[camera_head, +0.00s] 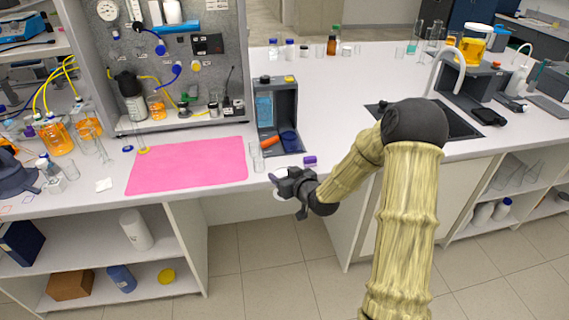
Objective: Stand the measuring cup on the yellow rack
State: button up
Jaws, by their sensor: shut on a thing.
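My gripper (286,180) is at the front edge of the white bench, right of the pink mat. It is shut on a small pale, clear-looking thing (279,195), which seems to be the measuring cup. The fingers hide much of it, so its tilt is unclear. I cannot make out a yellow rack for certain in this view.
A pink mat (190,165) lies left of my gripper. A dark open box (291,112) stands behind it, with a clear glass vessel (257,157) and a purple cap (310,160) nearby. A sink (455,122) is to the right. Bare bench lies between box and sink.

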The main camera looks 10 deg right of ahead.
jog(key=s+f+m+h, duration=0.1)
jog(key=s+f+h, duration=0.1)
jog(key=s+f, duration=0.3)
jog(key=s+d+f+m+h, duration=0.1)
jog(key=s+f, duration=0.4)
jog(key=f, duration=0.6)
jog(key=shift+s+d+f+m+t+h, duration=0.15)
jog(key=shift+s+d+m+t+h, duration=0.15)
jog(key=shift+m+h, duration=0.5)
jog(key=shift+w, duration=0.2)
